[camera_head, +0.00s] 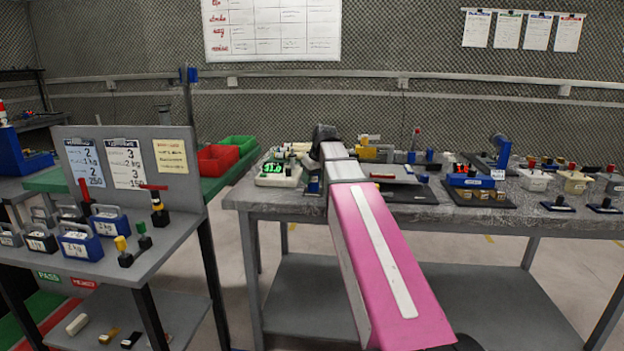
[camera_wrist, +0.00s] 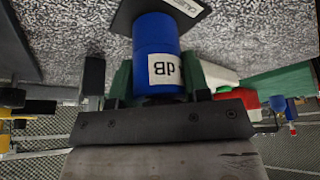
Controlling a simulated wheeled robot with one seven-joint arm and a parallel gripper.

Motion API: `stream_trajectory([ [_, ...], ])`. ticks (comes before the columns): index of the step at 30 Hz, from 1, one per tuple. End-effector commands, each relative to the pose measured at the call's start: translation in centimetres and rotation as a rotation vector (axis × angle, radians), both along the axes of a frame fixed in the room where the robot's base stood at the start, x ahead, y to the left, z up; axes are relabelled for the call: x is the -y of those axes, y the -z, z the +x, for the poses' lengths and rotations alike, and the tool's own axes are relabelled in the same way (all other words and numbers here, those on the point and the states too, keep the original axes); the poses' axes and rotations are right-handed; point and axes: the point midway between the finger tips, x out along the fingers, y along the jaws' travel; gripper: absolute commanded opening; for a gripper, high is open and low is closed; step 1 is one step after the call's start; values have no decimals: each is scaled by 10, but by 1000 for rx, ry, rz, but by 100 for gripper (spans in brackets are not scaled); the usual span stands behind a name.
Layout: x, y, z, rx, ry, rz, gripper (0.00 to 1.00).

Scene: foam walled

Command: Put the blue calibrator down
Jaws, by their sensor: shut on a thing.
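The blue calibrator (camera_wrist: 156,40) is a short blue cylinder with a white label reading "dB", upside down in the wrist view. My gripper (camera_wrist: 158,78) is shut on it, with a finger on each side. The calibrator's far end overlaps a dark plate with a label (camera_wrist: 180,8) on the speckled grey table top (camera_wrist: 60,30). I cannot tell whether it touches the plate. In the head view my gripper (camera_head: 322,150) is over the left end of the long table, and a bit of blue (camera_head: 313,186) shows below it, partly hidden by my arm.
A white device with a green display (camera_head: 279,174) stands just left of my gripper. A grey plate on a dark mat (camera_head: 412,190) and a blue device (camera_head: 470,180) are to the right. Red and green bins (camera_head: 217,158) stand behind left. A grey side table (camera_head: 165,250) holds several weights.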

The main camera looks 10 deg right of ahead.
Motion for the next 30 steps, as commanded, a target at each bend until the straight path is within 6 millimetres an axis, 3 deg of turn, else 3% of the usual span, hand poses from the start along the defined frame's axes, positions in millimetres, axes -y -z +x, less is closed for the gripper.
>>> stream_trajectory([
  [12, 0, 6, 0, 1, 0, 0, 19],
  [13, 0, 6, 0, 1, 0, 0, 53],
  [15, 0, 5, 0, 1, 0, 0, 68],
  [24, 0, 4, 0, 1, 0, 0, 68],
  [30, 2, -11, -5, 2, 0, 0, 68],
])
